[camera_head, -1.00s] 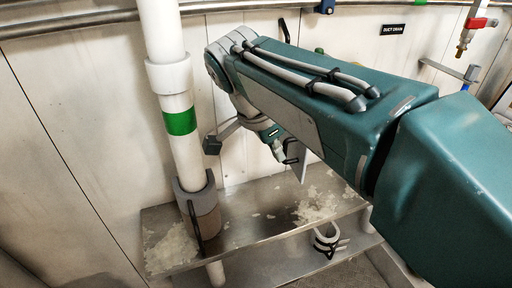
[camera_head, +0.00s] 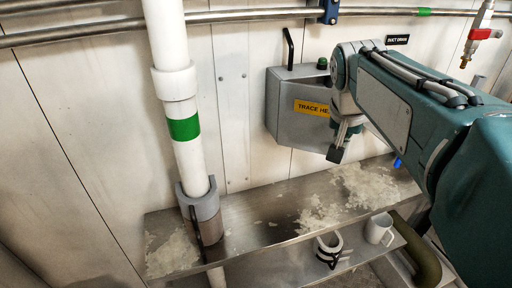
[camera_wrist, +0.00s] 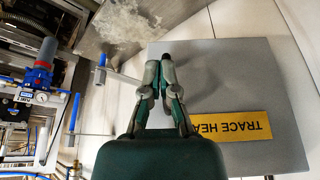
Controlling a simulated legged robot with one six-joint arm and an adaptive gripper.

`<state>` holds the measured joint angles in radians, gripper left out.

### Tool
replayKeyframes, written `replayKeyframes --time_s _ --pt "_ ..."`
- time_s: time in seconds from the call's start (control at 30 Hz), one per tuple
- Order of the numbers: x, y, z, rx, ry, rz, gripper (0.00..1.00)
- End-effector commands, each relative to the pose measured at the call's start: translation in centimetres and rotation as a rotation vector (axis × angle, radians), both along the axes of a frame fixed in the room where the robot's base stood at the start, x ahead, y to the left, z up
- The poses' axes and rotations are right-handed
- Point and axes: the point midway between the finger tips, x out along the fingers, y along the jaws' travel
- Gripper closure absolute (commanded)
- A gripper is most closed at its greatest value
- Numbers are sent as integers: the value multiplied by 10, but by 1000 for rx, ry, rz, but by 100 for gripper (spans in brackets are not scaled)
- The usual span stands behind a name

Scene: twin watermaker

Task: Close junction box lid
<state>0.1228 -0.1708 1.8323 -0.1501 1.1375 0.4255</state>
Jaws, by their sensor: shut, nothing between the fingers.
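The grey junction box (camera_head: 285,100) is on the back wall in the head view. Its front lid (camera_head: 298,127) bears a yellow "TRACE HEAT" label, partly hidden by my arm. The lid lies over the box front; I cannot tell whether it is flush or latched. My gripper (camera_head: 337,153) is shut and empty, in front of the box's lower right part. In the wrist view, the fingers (camera_wrist: 164,82) are together beside the grey lid (camera_wrist: 220,75), whose label (camera_wrist: 232,125) appears upside down. I cannot tell whether they touch it.
A black handle (camera_head: 289,48) rises at the box's upper left. A white pipe (camera_head: 179,100) with a green band stands to the left. A metal shelf (camera_head: 265,205) with whitish residue lies below. A white mug (camera_head: 378,229) and a clamp-like part (camera_head: 328,247) sit lower.

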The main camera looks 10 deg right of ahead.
Motion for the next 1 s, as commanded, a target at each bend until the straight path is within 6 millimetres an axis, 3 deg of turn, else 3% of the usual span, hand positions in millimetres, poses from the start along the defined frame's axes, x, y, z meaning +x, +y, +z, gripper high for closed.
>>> replayKeyframes --time_s 0.3,0.6,1.0 --pt "38 -31 -1 1 1 292 100" --pt "72 -44 -1 1 1 525 100" --pt "93 -48 0 -1 2 557 100"
